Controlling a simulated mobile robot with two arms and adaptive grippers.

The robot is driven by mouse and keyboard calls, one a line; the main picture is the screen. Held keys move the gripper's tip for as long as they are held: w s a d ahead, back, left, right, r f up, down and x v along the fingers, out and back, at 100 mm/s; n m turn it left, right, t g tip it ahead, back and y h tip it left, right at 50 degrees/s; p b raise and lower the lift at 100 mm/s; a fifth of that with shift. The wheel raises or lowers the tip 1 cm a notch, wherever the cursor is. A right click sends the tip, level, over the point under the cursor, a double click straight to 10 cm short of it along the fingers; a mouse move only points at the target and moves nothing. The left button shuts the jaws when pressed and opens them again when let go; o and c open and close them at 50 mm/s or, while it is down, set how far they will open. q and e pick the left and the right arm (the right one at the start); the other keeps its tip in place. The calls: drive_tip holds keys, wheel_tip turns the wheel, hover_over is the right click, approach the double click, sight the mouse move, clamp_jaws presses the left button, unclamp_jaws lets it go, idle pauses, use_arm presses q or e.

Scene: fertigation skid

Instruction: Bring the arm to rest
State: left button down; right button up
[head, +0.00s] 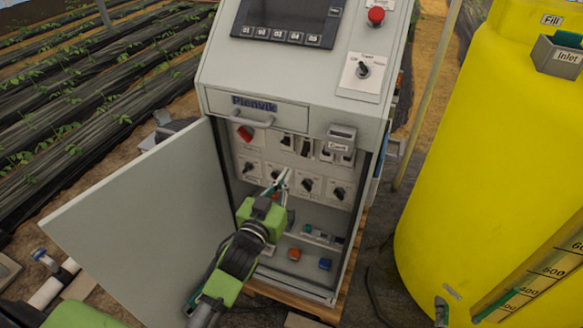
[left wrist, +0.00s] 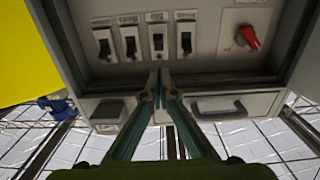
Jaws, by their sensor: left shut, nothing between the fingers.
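My left gripper (head: 283,176) is in front of the open cabinet (head: 347,238), at its switch panel. Its teal fingers are together with nothing between them. In the left wrist view the fingertips (left wrist: 161,74) point at a row of black breaker switches (left wrist: 131,42); that view is turned over, with the drawer handle below. I cannot tell whether the fingertips touch the panel. A red rotary knob (head: 245,134) is at the panel's upper left and also shows in the wrist view (left wrist: 248,37). Several black rotary knobs (head: 306,184) sit below the breakers. My right gripper is not in view.
The cabinet door (head: 140,225) stands wide open on the left of my arm. A drawer with a handle (head: 250,120) is above the opening. A labelled grey box (head: 340,138) juts out at upper right. A large yellow tank (head: 480,150) stands on the right.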

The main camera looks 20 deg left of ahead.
use_arm(q)
drive_tip(key=shift+s, duration=0.6)
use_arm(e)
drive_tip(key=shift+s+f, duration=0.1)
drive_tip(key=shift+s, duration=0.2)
